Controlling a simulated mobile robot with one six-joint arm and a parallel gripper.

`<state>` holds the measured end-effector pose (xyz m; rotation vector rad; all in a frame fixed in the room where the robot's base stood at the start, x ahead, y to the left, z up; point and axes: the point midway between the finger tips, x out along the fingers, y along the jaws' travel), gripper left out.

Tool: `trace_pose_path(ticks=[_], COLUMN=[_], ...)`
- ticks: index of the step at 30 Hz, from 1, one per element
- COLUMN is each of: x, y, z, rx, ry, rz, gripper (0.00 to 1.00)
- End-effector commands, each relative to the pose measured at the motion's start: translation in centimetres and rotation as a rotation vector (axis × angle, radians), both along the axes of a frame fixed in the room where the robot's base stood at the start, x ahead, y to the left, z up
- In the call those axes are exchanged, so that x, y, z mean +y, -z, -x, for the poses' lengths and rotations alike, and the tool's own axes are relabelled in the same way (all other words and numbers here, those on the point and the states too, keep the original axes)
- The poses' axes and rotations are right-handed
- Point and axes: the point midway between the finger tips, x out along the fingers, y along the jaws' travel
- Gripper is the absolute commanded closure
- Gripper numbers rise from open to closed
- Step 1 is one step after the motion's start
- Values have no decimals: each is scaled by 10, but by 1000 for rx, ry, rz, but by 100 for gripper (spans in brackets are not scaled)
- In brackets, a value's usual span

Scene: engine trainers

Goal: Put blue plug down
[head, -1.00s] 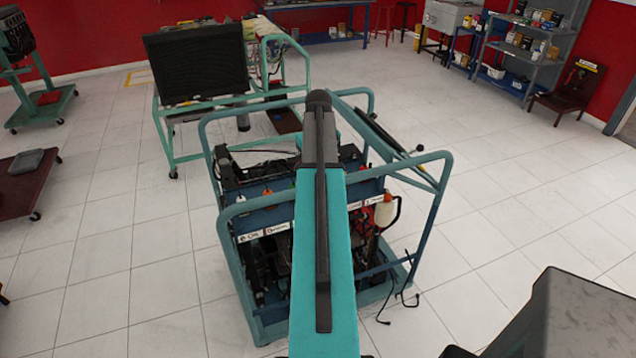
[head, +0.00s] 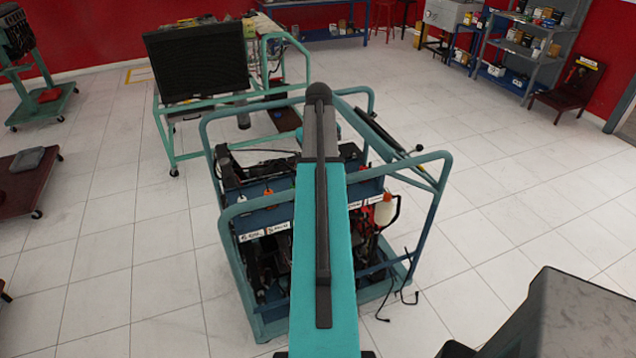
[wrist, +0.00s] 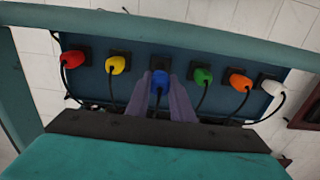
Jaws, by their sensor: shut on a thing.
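The blue plug (wrist: 159,78) is in the middle of a row of coloured plugs in the wrist view, with its black cable hanging towards me. My gripper (wrist: 161,84) is shut on it, one grey-purple finger on each side. A black socket (wrist: 160,63) shows just behind the blue plug. I cannot tell whether the plug is seated in it or just in front. In the head view my arm hides the gripper and the blue plug.
Red (wrist: 72,59), yellow (wrist: 116,65), green (wrist: 203,76), orange (wrist: 240,82) and white (wrist: 272,87) plugs sit close on both sides on the blue panel (wrist: 137,48). The engine trainer's teal frame rail (wrist: 160,25) runs beyond them.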

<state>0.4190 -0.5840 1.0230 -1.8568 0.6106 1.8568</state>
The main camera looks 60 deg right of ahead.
Motion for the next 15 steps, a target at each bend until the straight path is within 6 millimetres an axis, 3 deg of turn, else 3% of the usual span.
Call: trace_pose_path(ticks=[11,15], x=[1,8], y=[0,0], z=[-1,-10], rx=[0,0], ry=[-2,-20], rz=[0,0], gripper=[100,100])
